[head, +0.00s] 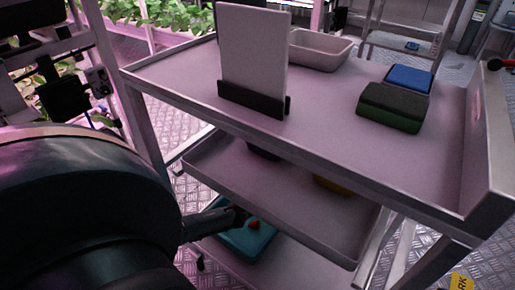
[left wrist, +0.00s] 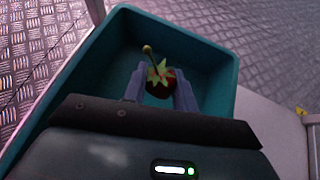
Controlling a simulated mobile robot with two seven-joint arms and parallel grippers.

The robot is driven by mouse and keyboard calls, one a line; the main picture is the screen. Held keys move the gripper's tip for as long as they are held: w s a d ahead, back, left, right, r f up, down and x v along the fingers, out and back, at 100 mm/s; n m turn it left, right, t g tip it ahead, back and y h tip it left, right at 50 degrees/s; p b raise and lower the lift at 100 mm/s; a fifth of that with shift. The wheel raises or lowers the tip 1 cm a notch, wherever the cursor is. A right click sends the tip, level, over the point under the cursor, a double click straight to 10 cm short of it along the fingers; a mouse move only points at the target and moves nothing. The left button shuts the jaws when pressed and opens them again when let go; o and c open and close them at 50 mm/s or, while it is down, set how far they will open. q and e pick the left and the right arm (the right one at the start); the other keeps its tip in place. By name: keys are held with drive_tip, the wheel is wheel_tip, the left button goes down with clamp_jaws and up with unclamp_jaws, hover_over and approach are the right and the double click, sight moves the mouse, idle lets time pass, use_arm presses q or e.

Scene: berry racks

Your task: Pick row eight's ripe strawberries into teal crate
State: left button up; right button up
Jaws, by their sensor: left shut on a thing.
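My left gripper (left wrist: 160,88) is shut on a red strawberry (left wrist: 158,90) with green leaves and a stem, between its two fingers. It holds the strawberry over or inside the teal crate (left wrist: 222,60), whose walls surround it in the left wrist view. I cannot tell how high above the crate floor it is. No other berry shows in the crate. My right gripper is out of view.
The cart's top shelf (head: 320,125) carries an upright panel (head: 253,55) in a dark stand, a grey tray (head: 320,50), a dark green block (head: 391,107) and a blue one (head: 409,79). A middle tray (head: 300,205) overhangs near the crate. Plants (head: 180,18) stand behind.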

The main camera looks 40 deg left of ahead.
use_arm(q)
drive_tip(key=o, duration=1.5)
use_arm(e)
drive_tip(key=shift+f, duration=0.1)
use_arm(q)
drive_tip(key=shift+r, duration=0.1)
